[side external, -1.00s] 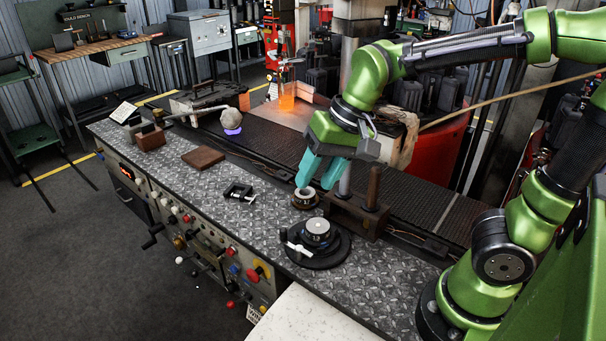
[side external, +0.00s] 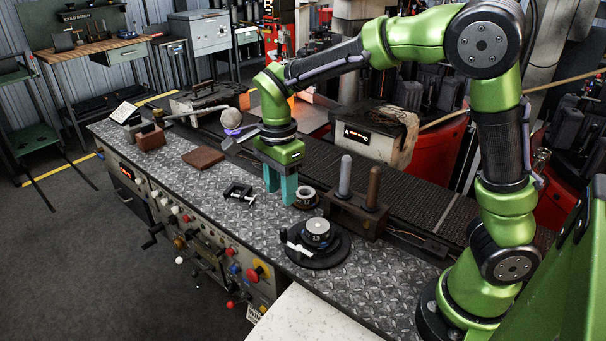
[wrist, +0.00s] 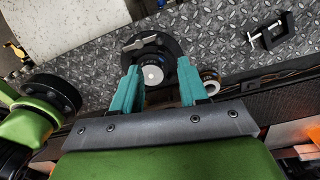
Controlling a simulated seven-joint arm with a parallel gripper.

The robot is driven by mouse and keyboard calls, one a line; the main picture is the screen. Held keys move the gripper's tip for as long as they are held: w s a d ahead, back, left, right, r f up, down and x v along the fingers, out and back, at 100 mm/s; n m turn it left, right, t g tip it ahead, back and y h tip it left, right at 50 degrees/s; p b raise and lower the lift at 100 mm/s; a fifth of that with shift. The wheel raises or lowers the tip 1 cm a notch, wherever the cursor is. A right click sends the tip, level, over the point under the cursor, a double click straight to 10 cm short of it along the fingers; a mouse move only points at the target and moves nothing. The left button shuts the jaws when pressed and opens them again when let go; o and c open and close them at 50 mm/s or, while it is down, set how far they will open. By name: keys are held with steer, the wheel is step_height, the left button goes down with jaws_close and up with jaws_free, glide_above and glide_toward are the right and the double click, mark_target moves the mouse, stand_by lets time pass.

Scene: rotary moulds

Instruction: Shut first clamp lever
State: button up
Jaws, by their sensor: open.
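A round black mould (side external: 319,251) with a raised drum and a pale centre disc (side external: 317,226) sits at the near end of the metal bench. A silver clamp lever (side external: 296,246) sticks out from the mould's left side. In the wrist view the mould (wrist: 170,45) shows beyond and between my fingers, and the lever (wrist: 136,43) lies at its upper left. My gripper (side external: 281,196) points down, open and empty, behind and left of the mould, apart from the lever. In the wrist view my gripper (wrist: 159,68) has its teal fingers spread wide.
A small ring-shaped part (side external: 306,196) stands close to the right of my fingers. A block with two upright posts (side external: 345,214) stands behind the mould. A black C-shaped clamp (side external: 238,192) and a brown plate (side external: 203,158) lie to the left.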

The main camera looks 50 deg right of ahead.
mark_target(283, 228)
step_height(283, 228, down, 11)
steer(key=shift+f, duration=0.1)
stand_by(0.3)
jaws_close()
